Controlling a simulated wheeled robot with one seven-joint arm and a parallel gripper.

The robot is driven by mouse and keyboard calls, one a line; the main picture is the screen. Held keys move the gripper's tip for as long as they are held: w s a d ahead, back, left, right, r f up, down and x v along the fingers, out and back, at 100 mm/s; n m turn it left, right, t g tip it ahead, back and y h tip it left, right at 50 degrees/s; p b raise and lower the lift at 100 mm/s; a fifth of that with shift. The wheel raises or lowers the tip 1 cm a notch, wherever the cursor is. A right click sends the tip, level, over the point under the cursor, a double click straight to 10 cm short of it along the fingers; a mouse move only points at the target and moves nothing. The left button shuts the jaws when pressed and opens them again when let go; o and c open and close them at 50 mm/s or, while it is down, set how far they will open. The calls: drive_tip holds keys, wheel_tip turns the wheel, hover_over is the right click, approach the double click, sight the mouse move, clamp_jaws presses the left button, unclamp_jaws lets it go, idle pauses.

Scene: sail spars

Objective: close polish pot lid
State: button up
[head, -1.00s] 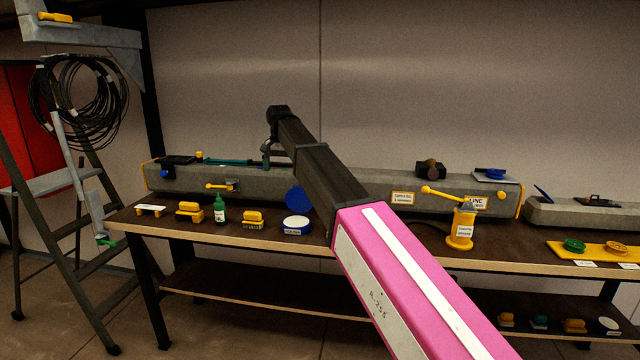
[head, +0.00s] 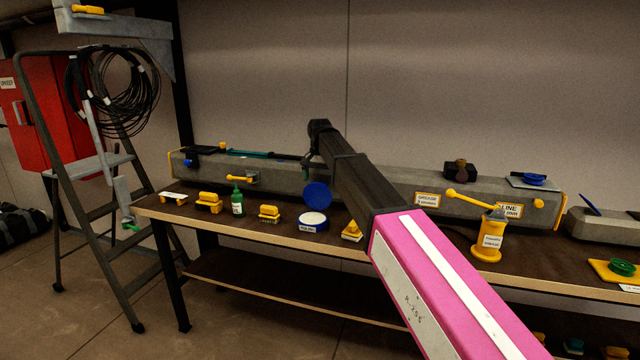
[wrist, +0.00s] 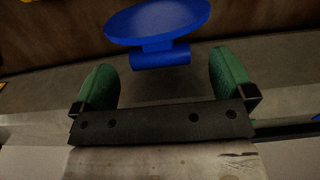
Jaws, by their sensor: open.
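The polish pot (head: 312,222) is a low round pot with a white top and a label on its blue side, standing near the bench's front edge. Its blue disc lid (head: 317,195) stands open, upright behind the pot. My gripper (head: 309,164) is above and behind the lid, small and dark in the head view. In the wrist view its two green fingers (wrist: 162,64) are open and empty. A blue disc, which looks like the lid (wrist: 158,18), with a short blue cylinder below it, lies just ahead of and between the fingertips. The pot is hidden there.
A long grey spar (head: 390,192) lies along the back of the bench (head: 270,242). A green bottle (head: 238,203) and yellow brushes (head: 269,213) stand left of the pot. A yellow pot (head: 488,240) stands to the right. A stepladder (head: 100,195) is at the left.

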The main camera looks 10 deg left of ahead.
drive_tip(key=shift+f, duration=1)
